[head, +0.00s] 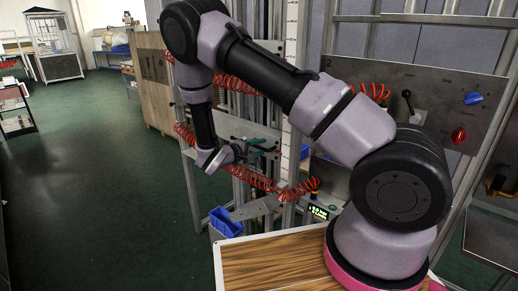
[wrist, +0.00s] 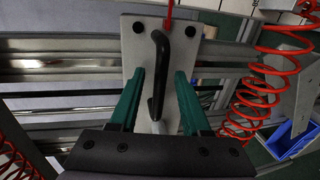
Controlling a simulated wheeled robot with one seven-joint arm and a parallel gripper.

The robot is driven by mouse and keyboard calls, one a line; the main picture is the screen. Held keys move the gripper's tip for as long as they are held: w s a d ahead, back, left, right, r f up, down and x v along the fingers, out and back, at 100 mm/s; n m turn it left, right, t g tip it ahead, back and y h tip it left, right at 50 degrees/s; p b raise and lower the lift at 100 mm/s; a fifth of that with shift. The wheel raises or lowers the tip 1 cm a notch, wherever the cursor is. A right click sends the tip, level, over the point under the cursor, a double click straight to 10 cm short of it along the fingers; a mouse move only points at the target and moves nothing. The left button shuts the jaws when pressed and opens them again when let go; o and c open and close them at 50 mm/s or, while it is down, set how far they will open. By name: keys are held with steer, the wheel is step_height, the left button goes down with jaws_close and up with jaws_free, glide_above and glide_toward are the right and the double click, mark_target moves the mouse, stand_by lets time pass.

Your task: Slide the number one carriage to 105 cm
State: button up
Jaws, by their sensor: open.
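A pale metal plate (wrist: 185,45) with dark bolts and a black bar handle (wrist: 156,75) is in the middle of the wrist view, in front of horizontal metal rails. It looks like a carriage; no number is readable on it. My gripper (wrist: 158,78) is open, with its green fingers on either side of the handle and visible gaps to both. In the head view my gripper (head: 262,146) is at the metal frame, left of a pale upright strip with marks (head: 292,120). The strip's figures are too small to read, and the plate is mostly hidden there.
Red coiled hoses (head: 250,178) hang around my gripper; one (wrist: 262,85) is close on its right. A blue bin (head: 225,222) and small lit display (head: 319,212) are below. A panel (head: 420,95) marked 2 carries knobs. Open green floor lies left.

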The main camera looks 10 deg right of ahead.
jaws_close()
stand_by(1.4)
